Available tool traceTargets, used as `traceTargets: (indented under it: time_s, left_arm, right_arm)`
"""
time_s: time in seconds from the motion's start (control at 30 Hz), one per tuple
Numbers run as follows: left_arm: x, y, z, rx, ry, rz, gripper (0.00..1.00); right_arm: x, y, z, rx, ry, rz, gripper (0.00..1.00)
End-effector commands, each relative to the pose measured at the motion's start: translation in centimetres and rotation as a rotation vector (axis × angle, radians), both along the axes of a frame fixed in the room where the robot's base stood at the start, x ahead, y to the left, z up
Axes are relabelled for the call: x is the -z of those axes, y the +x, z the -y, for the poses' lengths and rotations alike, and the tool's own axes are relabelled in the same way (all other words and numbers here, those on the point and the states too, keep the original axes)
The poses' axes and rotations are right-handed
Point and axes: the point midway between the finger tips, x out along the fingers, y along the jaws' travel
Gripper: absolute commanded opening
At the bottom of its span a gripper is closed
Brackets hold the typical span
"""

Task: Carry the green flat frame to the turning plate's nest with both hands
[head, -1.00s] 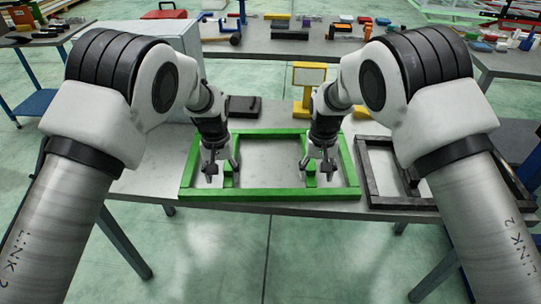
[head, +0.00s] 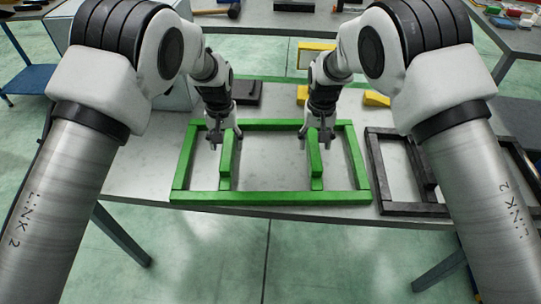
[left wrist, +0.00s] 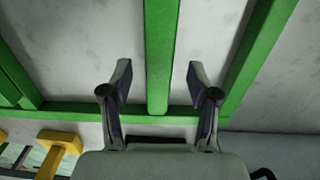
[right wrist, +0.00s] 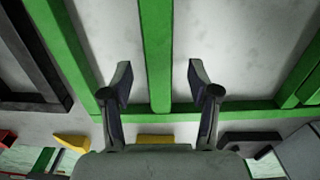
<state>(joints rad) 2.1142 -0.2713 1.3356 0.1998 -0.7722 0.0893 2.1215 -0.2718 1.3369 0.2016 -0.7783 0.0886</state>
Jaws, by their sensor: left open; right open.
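The green flat frame (head: 270,197) lies flat on the grey table, with two inner crossbars. My left gripper (head: 226,142) is open over the left crossbar (head: 226,170). In the left wrist view a green bar (left wrist: 160,60) runs between its spread fingers (left wrist: 160,85), apart from both. My right gripper (head: 314,142) is open over the right crossbar (head: 314,160). In the right wrist view a green bar (right wrist: 157,60) likewise runs between its spread fingers (right wrist: 160,85), touching neither. I cannot make out the turning plate's nest.
A black frame (head: 412,208) lies on the table right of the green one. Yellow pieces (head: 376,99) and a dark block (head: 248,92) are behind it. Another table with tools stands farther back. The table's front edge is close to the green frame.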

Motion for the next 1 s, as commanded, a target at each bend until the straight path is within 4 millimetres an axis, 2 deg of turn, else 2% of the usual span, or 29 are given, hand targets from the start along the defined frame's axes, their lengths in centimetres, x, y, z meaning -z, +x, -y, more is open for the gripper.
traceTargets:
  time_s: [0.1,0.3,0.63,0.67,0.8,0.83,1.0]
  left_arm:
    - [2.2,0.0,0.0,0.0,0.0,-0.002,0.6]
    - [4.7,0.0,0.0,-0.001,-0.001,0.0,0.6]
    - [5.2,0.0,0.0,0.0,0.0,0.0,0.6]
    - [5.2,0.0,0.0,0.0,0.0,0.0,0.53]
    - [5.2,0.0,0.0,0.0,0.0,0.0,0.04]
    - [5.2,0.0,0.0,0.0,0.0,0.0,0.0]
    - [5.2,0.0,0.0,0.0,0.0,0.0,0.0]
  right_arm:
    - [2.2,0.0,0.0,0.0,0.0,-0.002,0.6]
    - [4.7,0.0,0.0,0.0,0.0,-0.001,0.6]
    - [5.2,0.0,0.0,0.0,0.0,0.0,0.6]
    - [5.2,0.0,0.0,0.0,0.0,0.0,0.53]
    - [5.2,0.0,0.0,0.0,0.0,0.0,0.04]
    - [5.2,0.0,0.0,0.0,0.0,0.0,0.0]
    - [5.2,0.0,0.0,0.0,0.0,0.0,0.0]
